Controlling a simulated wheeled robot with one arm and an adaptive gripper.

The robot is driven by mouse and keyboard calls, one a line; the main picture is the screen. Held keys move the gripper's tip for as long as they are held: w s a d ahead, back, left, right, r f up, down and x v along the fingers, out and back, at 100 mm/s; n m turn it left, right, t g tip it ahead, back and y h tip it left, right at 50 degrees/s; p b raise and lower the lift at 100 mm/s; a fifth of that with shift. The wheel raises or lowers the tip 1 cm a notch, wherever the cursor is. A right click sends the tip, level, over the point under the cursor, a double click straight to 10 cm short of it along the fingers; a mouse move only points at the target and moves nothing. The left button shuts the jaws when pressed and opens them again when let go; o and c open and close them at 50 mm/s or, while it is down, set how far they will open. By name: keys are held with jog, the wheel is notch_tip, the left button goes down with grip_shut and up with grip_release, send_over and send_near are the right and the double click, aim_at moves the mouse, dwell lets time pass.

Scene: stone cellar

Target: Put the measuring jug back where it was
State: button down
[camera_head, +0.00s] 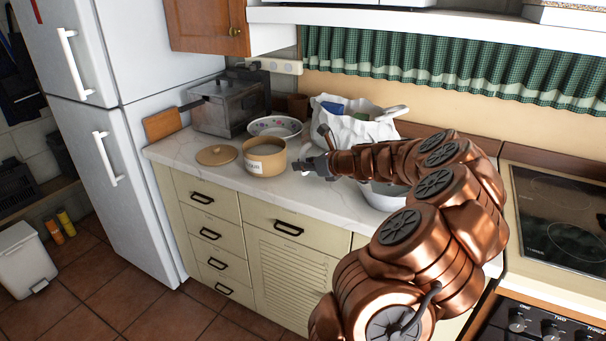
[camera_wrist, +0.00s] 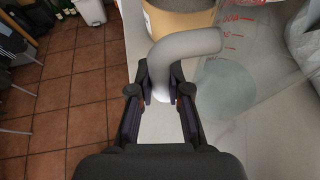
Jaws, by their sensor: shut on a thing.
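The measuring jug (camera_wrist: 228,85) is clear, with red markings and a pale handle (camera_wrist: 185,48). In the wrist view its body is right of my gripper (camera_wrist: 160,97), whose fingers are shut on the lower part of the handle. In the head view my gripper (camera_head: 301,166) is over the worktop, just right of the tan canister. The jug is mostly hidden there; a pale bit of it (camera_head: 312,147) seems to show behind the gripper. I cannot tell whether its base touches the worktop.
On the worktop (camera_head: 210,179) are an open tan canister (camera_head: 262,165), its round lid (camera_head: 217,155), a patterned bowl (camera_head: 275,126), a metal toaster oven (camera_head: 215,115) and a white bag (camera_head: 360,131). A white basin (camera_head: 383,199) is partly behind my arm.

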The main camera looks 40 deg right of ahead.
aim_at(305, 175)
notch_tip(305, 175, down, 4)
jog(key=shift+r, duration=0.25)
jog(key=c, duration=1.1)
grip_release()
